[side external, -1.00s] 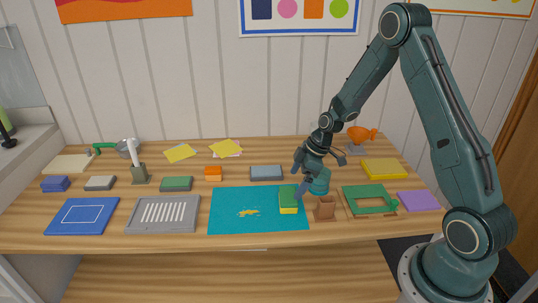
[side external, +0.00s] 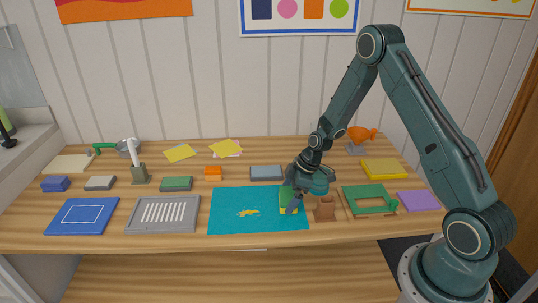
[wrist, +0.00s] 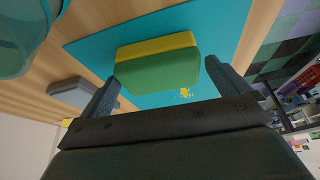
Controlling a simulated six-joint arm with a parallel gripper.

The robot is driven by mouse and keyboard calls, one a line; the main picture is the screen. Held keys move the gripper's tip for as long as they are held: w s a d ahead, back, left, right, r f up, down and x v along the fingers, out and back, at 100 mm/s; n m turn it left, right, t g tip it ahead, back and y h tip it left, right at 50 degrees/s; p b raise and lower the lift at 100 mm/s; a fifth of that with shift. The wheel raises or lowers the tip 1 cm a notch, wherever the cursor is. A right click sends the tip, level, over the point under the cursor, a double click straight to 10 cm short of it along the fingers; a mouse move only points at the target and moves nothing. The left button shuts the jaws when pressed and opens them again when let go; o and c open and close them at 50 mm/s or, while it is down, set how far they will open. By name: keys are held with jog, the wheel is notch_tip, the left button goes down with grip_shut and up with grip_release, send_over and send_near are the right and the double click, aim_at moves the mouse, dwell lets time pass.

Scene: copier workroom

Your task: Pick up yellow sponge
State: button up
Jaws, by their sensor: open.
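A sponge (side external: 287,204), green on one layer and yellow on the other, lies on a teal mat (side external: 228,205), near the mat's right edge. In the wrist view the sponge (wrist: 160,70) shows its green face towards me and its yellow layer behind. My gripper (wrist: 162,76) is open, with one finger on each side of the sponge and visible gaps between. In the side view my gripper (side external: 294,197) is down at the sponge and partly hides it. Whether the fingertips reach the mat cannot be told.
A teal cup (side external: 320,184) stands close right of my gripper, with a brown holder (side external: 325,210) in front. A grey block (side external: 266,173) lies behind the mat. A green frame (side external: 348,202) and yellow block (side external: 383,169) are farther right.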

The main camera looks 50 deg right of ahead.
jog(key=shift+w+a+f, duration=0.15)
jog(key=shift+f, duration=0.4)
jog(key=c, duration=0.9)
